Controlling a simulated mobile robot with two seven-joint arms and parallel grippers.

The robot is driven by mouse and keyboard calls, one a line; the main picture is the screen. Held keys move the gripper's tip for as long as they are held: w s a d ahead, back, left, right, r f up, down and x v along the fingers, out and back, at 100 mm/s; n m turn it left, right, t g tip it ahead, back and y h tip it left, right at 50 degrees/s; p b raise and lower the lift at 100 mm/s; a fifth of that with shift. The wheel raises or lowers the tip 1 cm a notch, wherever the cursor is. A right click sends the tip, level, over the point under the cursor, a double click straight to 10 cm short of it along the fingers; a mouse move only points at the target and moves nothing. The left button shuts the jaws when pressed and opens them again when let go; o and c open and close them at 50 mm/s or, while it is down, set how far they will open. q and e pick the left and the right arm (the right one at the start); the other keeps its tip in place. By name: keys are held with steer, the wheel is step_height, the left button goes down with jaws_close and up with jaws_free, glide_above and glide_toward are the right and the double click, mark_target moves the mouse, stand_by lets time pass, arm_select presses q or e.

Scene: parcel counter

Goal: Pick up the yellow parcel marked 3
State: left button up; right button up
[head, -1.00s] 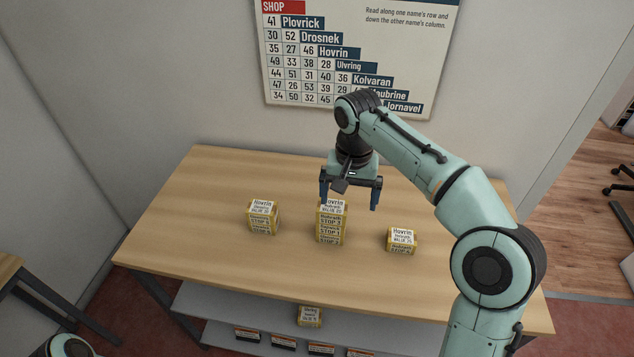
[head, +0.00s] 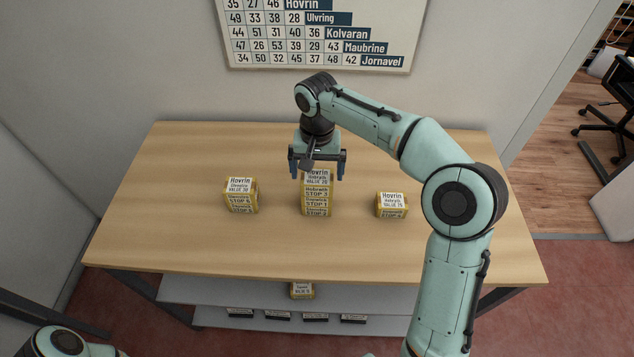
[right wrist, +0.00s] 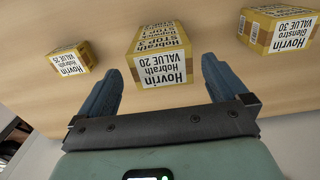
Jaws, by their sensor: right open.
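The yellow parcel whose front reads STOP 3 (head: 317,191) is on top of the middle stack on the wooden counter. Its upper label reads Hovrin, Hobrath, VALUE 20, and it shows in the right wrist view (right wrist: 158,58). Lower yellow parcels (head: 316,211) are beneath it; one front reads STOP 1. My right gripper (head: 316,173) is open and empty at the top of this stack. Its fingers are to the left and right of the parcel in both views, and I see no contact. My left gripper is out of view; only part of my left arm shows at lower left.
Another yellow stack (head: 241,196) stands to the left, a low yellow parcel (head: 391,206) to the right. The counter (head: 160,235) is clear between them and in front. A shelf (head: 220,293) below holds another yellow parcel (head: 301,290). A chart (head: 315,35) hangs behind.

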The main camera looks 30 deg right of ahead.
mark_target(317, 179)
step_height(317, 179, down, 5)
steer(key=shift+w+r, duration=0.1)
steer(key=shift+r, duration=0.1)
steer(key=shift+c, duration=0.3)
steer(key=c, duration=0.8)
steer(key=shift+r, duration=0.1)
